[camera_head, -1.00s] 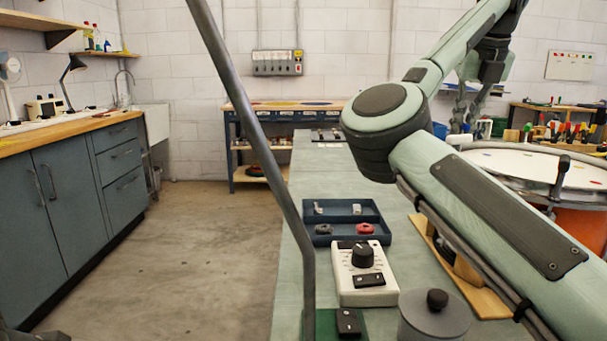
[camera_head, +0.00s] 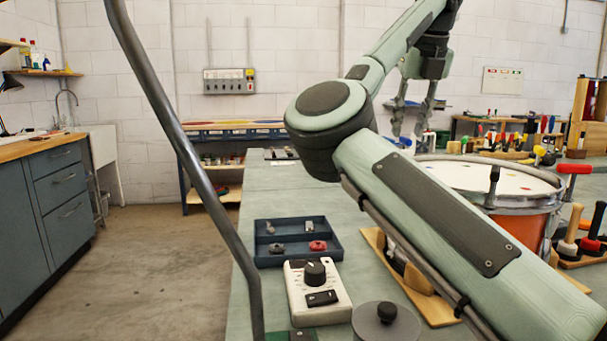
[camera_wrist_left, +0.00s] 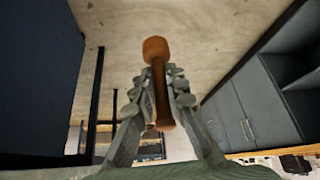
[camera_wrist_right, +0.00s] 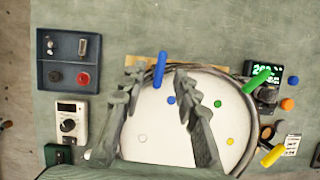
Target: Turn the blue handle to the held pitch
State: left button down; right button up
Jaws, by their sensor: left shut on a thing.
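The blue handle (camera_wrist_right: 160,68) stands at the drum's rim in the right wrist view, in the gap between my right fingertips. My right gripper (camera_wrist_right: 155,75) is open, its fingers apart on either side of the handle; I cannot tell whether either touches it. The gripper also shows in the head view (camera_head: 413,100), above the far side of the drum (camera_head: 470,178). The white drumhead (camera_wrist_right: 160,125) lies below it in the right wrist view. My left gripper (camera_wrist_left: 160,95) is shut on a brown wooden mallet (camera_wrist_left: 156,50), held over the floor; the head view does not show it.
A device with a green lit display (camera_wrist_right: 262,72) stands beside the drum. Green (camera_wrist_right: 257,80) and yellow (camera_wrist_right: 272,156) handles stand at the rim. A white box with a black knob (camera_head: 317,290) and a blue tray (camera_head: 297,240) lie on the bench. Red-topped tools stand at the right.

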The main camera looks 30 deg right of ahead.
jog(key=v, duration=0.8)
jog(key=shift+s, duration=0.1)
